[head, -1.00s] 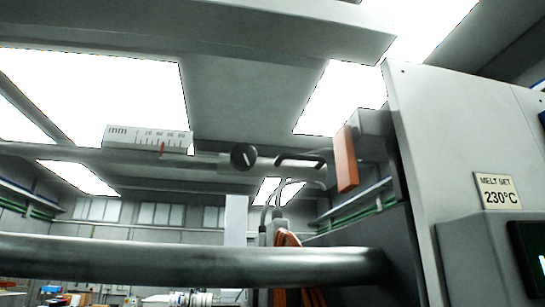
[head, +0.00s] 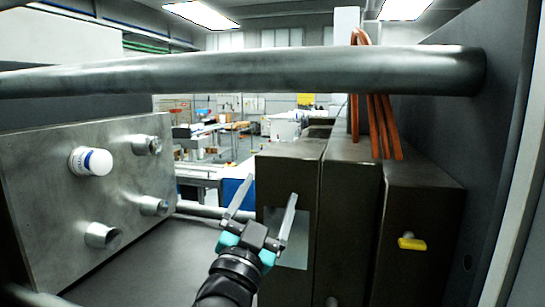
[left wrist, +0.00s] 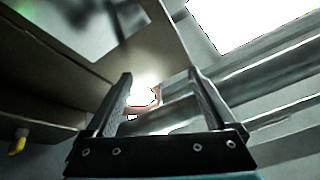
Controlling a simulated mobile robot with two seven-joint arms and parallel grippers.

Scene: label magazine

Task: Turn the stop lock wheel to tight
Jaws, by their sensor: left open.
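The black stop lock wheel is not in the head view now, and I cannot make it out in the left wrist view. My left gripper (head: 272,186) is open and empty, its fingers pointing up in front of the dark mould blocks (head: 412,215). In the left wrist view the open fingers (left wrist: 160,77) point up past a block edge towards bright ceiling light, with nothing between them. My right gripper is not in view.
A thick steel bar (head: 240,72) crosses above the gripper. A metal plate (head: 40,190) with a white cap (head: 92,161) and several studs stands left. Orange hoses (head: 380,125) hang over the blocks. A yellow tab (head: 411,243) sticks out at right. Open space lies between plate and blocks.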

